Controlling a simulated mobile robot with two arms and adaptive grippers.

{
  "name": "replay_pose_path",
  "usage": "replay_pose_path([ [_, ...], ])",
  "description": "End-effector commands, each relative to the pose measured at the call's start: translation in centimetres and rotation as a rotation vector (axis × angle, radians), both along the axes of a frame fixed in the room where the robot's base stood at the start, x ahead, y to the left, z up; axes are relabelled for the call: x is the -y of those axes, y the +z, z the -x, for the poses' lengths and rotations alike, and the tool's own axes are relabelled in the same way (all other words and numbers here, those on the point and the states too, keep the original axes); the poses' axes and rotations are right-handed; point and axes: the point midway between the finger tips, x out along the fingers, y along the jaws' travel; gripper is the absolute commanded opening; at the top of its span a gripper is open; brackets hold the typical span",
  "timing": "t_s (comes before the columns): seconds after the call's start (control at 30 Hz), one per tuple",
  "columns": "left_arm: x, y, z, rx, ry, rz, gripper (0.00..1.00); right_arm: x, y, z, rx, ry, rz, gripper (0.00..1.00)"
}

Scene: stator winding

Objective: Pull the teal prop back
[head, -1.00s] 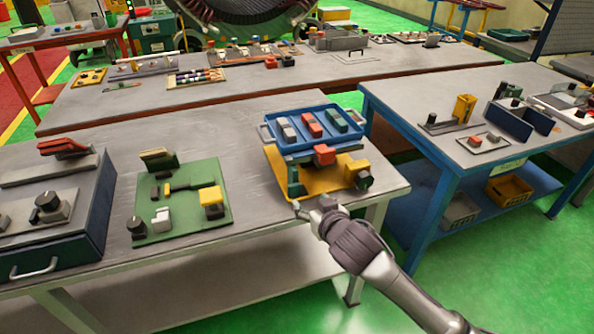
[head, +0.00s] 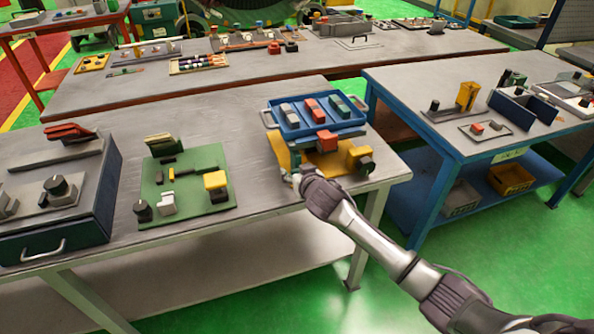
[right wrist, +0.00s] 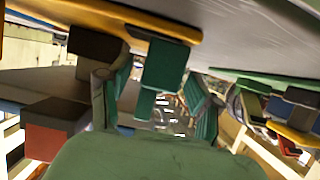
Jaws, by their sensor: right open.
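The teal prop (right wrist: 165,65) shows in the right wrist view, in front of the palm and between the two fingers. It hangs down from the yellow plate's edge in that upside-down picture. My right gripper (right wrist: 160,100) is open, one finger on each side of the prop, with visible gaps. In the head view my right gripper (head: 297,183) is at the front left edge of the yellow base plate (head: 318,163), under the blue tray (head: 318,128). There the gripper and the fixture largely hide the prop. My left gripper is not in view.
A red-orange block (head: 326,141) sits at the tray's front, and a yellow block with a dark knob (head: 358,158) at the plate's right. A green board (head: 186,190) with blocks lies to the left. Bare grey tabletop (head: 255,175) lies between board and plate.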

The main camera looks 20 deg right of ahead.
Motion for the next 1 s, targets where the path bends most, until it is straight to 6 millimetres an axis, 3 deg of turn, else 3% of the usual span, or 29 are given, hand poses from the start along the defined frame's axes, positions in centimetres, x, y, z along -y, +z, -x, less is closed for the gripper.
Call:
replay_pose_path([
  [0.27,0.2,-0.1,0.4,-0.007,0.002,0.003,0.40,0.0,0.0,-0.1,0.001,0.000,0.000,0.62],
  [0.63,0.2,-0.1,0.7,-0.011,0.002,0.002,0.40,0.0,0.0,-0.1,0.000,0.000,0.000,0.00],
  [0.87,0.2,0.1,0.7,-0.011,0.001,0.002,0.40,0.0,0.0,0.1,0.000,0.000,-0.001,0.00],
  [1.0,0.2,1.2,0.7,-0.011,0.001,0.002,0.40,-0.1,0.1,1.9,-0.004,0.002,-0.003,0.00],
])
